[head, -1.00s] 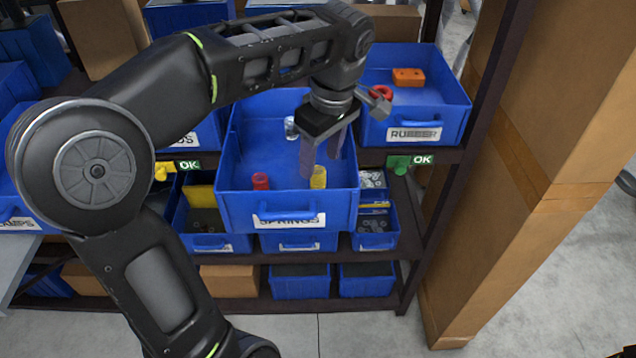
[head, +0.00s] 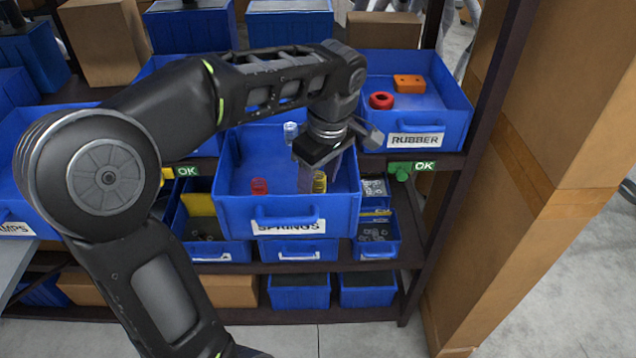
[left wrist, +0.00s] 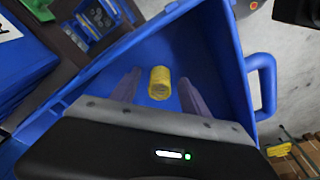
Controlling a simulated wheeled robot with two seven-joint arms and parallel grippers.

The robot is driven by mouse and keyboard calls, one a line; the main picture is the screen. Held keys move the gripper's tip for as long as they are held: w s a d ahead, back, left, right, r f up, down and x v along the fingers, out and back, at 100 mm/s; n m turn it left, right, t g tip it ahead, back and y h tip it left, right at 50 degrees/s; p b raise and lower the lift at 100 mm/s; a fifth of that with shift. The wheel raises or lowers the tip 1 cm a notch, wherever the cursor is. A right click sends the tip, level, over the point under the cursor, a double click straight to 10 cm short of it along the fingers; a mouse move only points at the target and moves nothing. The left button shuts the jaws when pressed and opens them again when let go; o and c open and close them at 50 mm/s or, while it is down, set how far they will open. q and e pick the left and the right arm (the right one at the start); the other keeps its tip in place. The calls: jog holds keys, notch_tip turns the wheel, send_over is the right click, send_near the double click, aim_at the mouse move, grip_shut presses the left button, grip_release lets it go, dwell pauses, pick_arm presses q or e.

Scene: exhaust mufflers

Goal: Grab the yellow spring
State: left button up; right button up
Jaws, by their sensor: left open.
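The yellow spring (head: 320,182) stands in the right part of the blue bin labelled SPRINGS (head: 228,205), near its front wall. In the left wrist view the yellow spring (left wrist: 160,83) shows between the two finger tips, with a gap on each side. My left gripper (head: 318,180) is open and points down into the bin; its fingers partly hide the spring in the head view. In the left wrist view the left gripper (left wrist: 157,90) holds nothing. My right gripper is not in view.
A red spring (head: 259,187) and a clear or white spring (head: 290,131) are also in the bin. The RUBBER bin (head: 448,130) stands to the right, with a red ring (head: 381,100) and an orange block (head: 409,82). Bin walls surround the gripper closely.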

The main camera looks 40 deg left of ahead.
pick_arm(q)
jog(key=shift+c, duration=0.3)
grip_shut()
dwell(0.6)
